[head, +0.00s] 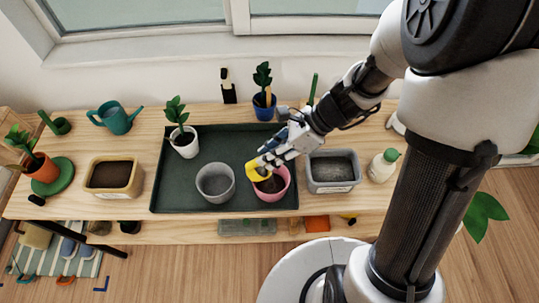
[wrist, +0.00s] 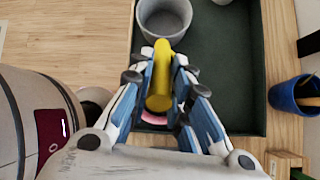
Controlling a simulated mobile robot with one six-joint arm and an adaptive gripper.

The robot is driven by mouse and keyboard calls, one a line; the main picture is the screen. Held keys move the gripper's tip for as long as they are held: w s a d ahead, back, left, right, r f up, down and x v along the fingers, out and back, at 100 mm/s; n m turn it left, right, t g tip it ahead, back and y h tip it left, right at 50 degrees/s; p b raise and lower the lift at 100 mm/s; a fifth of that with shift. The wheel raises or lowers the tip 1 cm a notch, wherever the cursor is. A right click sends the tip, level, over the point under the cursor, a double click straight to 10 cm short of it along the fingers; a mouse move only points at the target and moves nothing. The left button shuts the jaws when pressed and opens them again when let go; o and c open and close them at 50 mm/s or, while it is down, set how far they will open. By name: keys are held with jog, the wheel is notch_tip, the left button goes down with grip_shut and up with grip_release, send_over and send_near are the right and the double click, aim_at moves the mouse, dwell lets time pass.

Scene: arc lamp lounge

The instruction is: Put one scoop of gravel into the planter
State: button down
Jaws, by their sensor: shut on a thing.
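My gripper (head: 275,155) is shut on a yellow scoop (head: 258,172), which also lies between the fingers in the wrist view (wrist: 160,80). The scoop is over the left rim of a pink pot (head: 274,194) with dark material inside; whether they touch, and what the scoop holds, I cannot tell. Only a bit of the pink rim (wrist: 153,118) shows in the wrist view. A grey pot (head: 215,184), apparently empty, stands left of the pink one. Which pot is the planter is not clear. A grey tub (head: 333,187) of dark grey grains, likely the gravel, stands right of the tray.
The pots stand on a dark green tray (head: 165,200), with a white potted plant (head: 184,149) behind. A tan tub (head: 115,192) of dark soil is left. A blue pot (head: 263,110) stands behind and a white bottle (head: 382,167) at right. The tray's front left is clear.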

jog(key=shift+d+f+y+b, duration=0.2)
jog(key=shift+y+b, duration=0.1)
jog(key=shift+b, duration=0.05)
jog(key=shift+s+d+f+y+b, duration=0.1)
jog(key=shift+d+f+y+b, duration=0.3)
jog(key=shift+d+y+b, duration=0.4)
jog(key=shift+w+d+f+y+b, duration=0.1)
jog(key=shift+d+f+y+b, duration=0.35)
jog(key=shift+y+b, duration=0.6)
jog(key=shift+s+d+f+y+b, duration=0.1)
jog(key=shift+d+f+y+b, duration=0.2)
jog(key=shift+d+y+b, duration=0.65)
jog(key=shift+a+p, duration=0.2)
jog(key=shift+p, duration=0.1)
jog(key=shift+r, duration=0.1)
jog(key=h+p, duration=0.2)
jog(key=p, duration=0.2)
jog(key=r+h+p, duration=0.1)
jog(key=h+p, duration=0.1)
jog(key=p, duration=0.2)
jog(key=shift+r, duration=0.15)
